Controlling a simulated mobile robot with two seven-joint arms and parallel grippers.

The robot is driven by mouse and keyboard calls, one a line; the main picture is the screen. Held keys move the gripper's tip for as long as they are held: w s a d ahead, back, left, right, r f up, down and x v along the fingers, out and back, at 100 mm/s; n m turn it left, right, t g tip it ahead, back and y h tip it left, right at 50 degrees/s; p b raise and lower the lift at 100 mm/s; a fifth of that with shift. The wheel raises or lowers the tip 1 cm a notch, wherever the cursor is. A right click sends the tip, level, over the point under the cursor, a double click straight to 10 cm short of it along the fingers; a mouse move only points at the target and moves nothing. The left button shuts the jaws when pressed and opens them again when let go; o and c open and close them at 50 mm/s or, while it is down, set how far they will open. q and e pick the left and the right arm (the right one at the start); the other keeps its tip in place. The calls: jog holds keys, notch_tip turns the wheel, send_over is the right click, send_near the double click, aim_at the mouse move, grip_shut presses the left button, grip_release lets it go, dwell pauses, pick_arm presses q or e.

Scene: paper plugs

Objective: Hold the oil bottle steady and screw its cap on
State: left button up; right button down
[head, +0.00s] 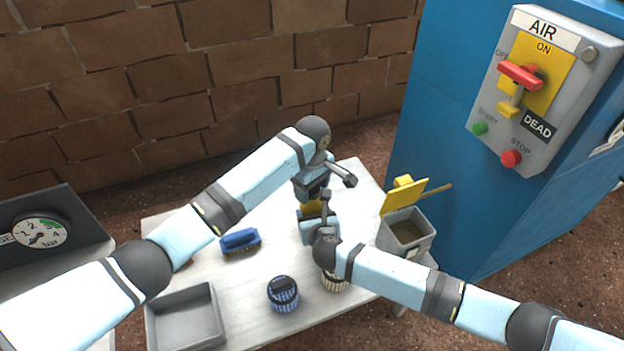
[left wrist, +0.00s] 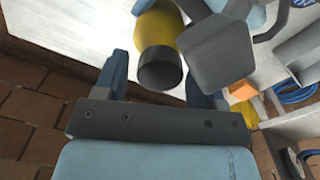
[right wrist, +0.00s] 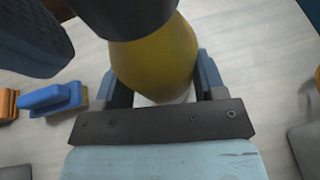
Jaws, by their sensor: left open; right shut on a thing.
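The yellow oil bottle (head: 311,208) stands upright on the white table, mostly hidden by my arms in the head view. My right gripper (right wrist: 157,90) is shut on its body, which fills the space between the fingers in the right wrist view (right wrist: 155,55). A dark cap (left wrist: 160,73) sits at the bottle's top; I cannot tell how tightly it is seated. It also shows in the right wrist view (right wrist: 125,14). My left gripper (left wrist: 158,85) is above the bottle and open, one finger on each side of the cap, with gaps visible.
A grey box (head: 405,232) with a raised yellow lid stands right, near a blue cabinet (head: 420,110).

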pick_arm(q)
jog(key=c, duration=1)
jog(key=m, duration=0.9)
jog(key=shift+m, duration=0.4)
jog(key=o, duration=1)
jog(key=shift+f, duration=0.1)
